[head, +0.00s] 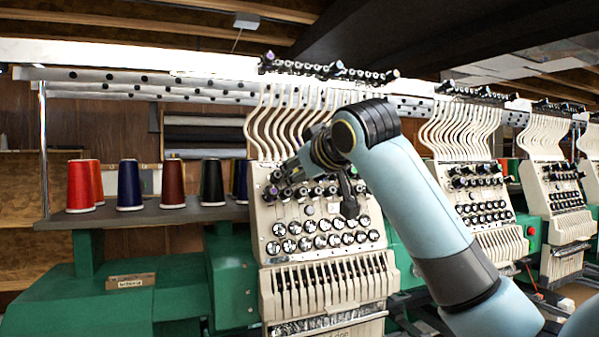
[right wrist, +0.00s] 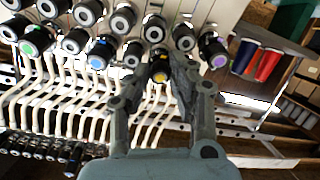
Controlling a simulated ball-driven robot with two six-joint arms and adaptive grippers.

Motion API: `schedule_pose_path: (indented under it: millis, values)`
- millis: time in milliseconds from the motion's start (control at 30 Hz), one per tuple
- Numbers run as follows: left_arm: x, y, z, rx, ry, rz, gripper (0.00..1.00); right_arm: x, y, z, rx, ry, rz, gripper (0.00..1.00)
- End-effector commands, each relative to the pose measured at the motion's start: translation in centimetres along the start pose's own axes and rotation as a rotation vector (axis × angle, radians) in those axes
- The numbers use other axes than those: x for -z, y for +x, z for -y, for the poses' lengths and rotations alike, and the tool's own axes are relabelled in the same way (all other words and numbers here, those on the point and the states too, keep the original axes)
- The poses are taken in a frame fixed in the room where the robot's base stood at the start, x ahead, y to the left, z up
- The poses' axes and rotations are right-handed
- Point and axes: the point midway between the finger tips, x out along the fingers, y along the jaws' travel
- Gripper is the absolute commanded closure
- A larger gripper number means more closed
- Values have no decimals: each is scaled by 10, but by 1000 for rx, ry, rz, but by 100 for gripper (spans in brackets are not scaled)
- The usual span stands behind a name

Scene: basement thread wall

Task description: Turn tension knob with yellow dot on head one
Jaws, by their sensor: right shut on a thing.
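Head one (head: 322,210) is the nearest cream embroidery head, with rows of dark knobs and white-faced dials. My right gripper (head: 287,172) reaches its upper left knob rows in the head view. In the right wrist view, which looks upside down, the tension knob with the yellow dot (right wrist: 160,76) sits between the fingers of my right gripper (right wrist: 157,84). The gripper is shut on this knob, and the fingers cover its sides. My left gripper is in neither view.
Neighbouring knobs crowd closely around the fingers. Curved cream thread guides (head: 283,120) rise above the head. Red, blue, brown and dark thread cones (head: 129,187) stand on a shelf (head: 140,216) at the left. More heads (head: 478,205) line up at the right.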

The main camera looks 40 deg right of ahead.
Motion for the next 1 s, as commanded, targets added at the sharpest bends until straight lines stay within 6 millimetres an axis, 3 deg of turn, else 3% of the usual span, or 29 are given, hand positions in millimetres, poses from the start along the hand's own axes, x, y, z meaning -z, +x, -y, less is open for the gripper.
schedule_pose_path:
  millis: [167,200,367,667,1000]
  values:
    - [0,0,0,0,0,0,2,1,0,0,-1,1,-2,100]
    - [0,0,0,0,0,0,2,1,0,0,-1,1,-2,76]
    - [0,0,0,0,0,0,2,1,0,0,-1,1,-2,56]
    - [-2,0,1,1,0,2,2,0,-3,0,-1,0,-1,56]
    - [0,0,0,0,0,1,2,1,-57,0,-1,-1,-3,56]
